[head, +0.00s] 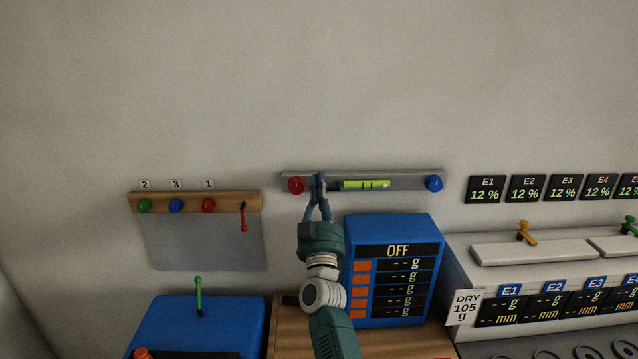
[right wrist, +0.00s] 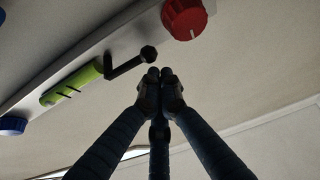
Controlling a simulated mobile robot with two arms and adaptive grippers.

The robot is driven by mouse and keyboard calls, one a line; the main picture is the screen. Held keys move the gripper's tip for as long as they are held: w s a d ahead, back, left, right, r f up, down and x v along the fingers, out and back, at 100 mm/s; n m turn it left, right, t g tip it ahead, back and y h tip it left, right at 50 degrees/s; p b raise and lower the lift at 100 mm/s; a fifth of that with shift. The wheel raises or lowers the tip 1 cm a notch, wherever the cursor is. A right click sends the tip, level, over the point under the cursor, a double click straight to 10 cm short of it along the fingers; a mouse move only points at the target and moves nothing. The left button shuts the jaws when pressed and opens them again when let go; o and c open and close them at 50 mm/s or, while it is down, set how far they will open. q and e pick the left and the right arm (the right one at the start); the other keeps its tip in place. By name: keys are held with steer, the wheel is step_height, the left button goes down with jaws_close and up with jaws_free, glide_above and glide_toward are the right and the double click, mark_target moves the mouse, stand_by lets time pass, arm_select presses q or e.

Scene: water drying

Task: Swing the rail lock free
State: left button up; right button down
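A grey wall rail (head: 405,177) carries a red knob (head: 296,186), a lime-green level vial (head: 366,184) and a blue knob (head: 434,183). In the right wrist view a dark cranked lever with a round knob (right wrist: 148,54) sits on this rail between the vial (right wrist: 72,84) and the red knob (right wrist: 185,18). I cannot tell for sure that this lever is the rail lock. My right gripper (head: 320,180) is in front of the rail, fingertips together (right wrist: 162,76), just beside the lever's knob; nothing shows between them. My left gripper is out of view.
A wooden rail (head: 226,201) at left has coloured knobs and a small red lever (head: 243,218). Below stand a blue box with a green lever (head: 198,295) and a blue display box (head: 393,222) marked OFF. The wall above is bare.

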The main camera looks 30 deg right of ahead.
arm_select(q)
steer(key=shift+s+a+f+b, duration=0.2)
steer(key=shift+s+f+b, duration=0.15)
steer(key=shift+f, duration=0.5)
arm_select(e)
steer(key=shift+s+a+f+n+y, duration=0.1)
steer(key=shift+s+f+n+y, duration=0.15)
steer(key=shift+f, duration=0.2)
steer(key=shift+s+a+f+n+y, duration=0.1)
steer(key=shift+f+n+y, duration=0.05)
steer(key=shift+f+n, duration=0.25)
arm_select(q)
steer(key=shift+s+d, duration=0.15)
arm_select(e)
steer(key=shift+t, duration=0.3)
